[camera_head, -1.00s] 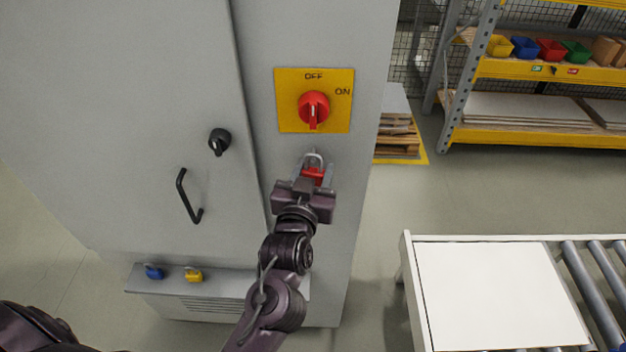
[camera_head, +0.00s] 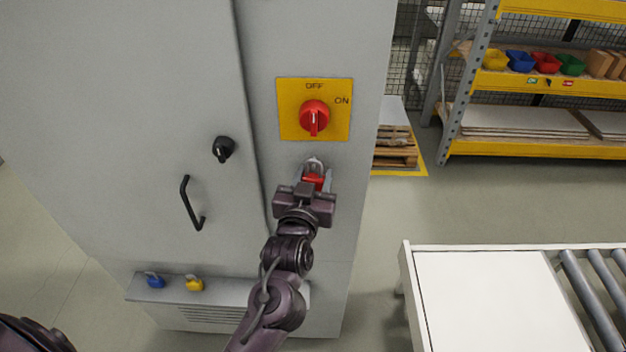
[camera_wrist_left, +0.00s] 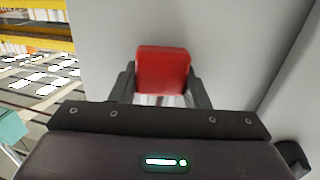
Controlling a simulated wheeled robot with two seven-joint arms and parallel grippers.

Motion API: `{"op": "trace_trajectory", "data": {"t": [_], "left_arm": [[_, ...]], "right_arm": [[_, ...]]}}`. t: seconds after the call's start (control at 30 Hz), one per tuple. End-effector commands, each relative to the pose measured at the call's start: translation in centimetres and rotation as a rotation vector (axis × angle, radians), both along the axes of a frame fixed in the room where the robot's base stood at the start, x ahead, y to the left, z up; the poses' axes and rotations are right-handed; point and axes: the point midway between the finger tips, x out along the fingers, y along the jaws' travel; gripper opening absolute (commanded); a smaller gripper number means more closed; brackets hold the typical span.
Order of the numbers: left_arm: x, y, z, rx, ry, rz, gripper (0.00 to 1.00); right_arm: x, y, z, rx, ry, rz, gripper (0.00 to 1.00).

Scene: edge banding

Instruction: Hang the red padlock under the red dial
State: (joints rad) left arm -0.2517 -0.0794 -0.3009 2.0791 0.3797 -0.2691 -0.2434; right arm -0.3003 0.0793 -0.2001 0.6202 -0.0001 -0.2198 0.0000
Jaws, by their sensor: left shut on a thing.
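The red padlock (camera_head: 314,181) is held by its body in my left gripper (camera_head: 315,180), with its grey shackle pointing up. In the left wrist view the red padlock body (camera_wrist_left: 163,70) sits between the two dark fingers of the left gripper (camera_wrist_left: 162,88). The red dial (camera_head: 314,117) is on a yellow plate (camera_head: 290,125) marked OFF and ON, on the grey cabinet front. Its handle points straight down. The padlock is below the plate, apart from the dial. The right gripper does not show.
A blue padlock (camera_head: 155,281) and a yellow padlock (camera_head: 194,284) are on the cabinet's low ledge (camera_head: 240,291). A black door handle (camera_head: 189,203) and a black knob (camera_head: 223,148) stick out at the left. A white-topped roller table (camera_head: 480,300) stands at the lower right.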

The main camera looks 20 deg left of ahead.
Motion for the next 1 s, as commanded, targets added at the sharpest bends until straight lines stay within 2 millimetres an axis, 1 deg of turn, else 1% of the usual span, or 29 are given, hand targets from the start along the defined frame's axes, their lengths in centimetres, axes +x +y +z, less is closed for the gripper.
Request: {"op": "trace_trajectory", "data": {"t": [0.03, 0.13, 0.17, 0.3, 0.33, 0.87, 1.0], "left_arm": [[0.22, 0.39, 0.28, 0.003, -0.007, 0.008, 0.18], [0.22, 0.4, 0.28, 0.003, -0.007, 0.008, 0.18], [0.22, 0.4, 0.29, 0.003, -0.007, 0.008, 0.46], [0.21, 0.44, 0.29, 0.003, -0.007, 0.009, 0.64], [0.21, 0.45, 0.3, 0.003, -0.007, 0.01, 0.67], [0.15, 0.57, 0.35, 0.002, -0.008, 0.013, 0.67], [-0.69, 0.42, 0.56, 0.003, -0.008, 0.012, 0.67]], "right_arm": [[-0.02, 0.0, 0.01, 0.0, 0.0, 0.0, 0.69], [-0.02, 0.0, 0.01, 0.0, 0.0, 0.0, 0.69], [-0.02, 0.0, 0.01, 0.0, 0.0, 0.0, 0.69], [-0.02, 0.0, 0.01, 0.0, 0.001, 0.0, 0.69], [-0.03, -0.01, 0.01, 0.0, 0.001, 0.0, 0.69], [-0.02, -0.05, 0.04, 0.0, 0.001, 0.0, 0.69], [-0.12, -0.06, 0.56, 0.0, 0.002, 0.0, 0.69]]}}
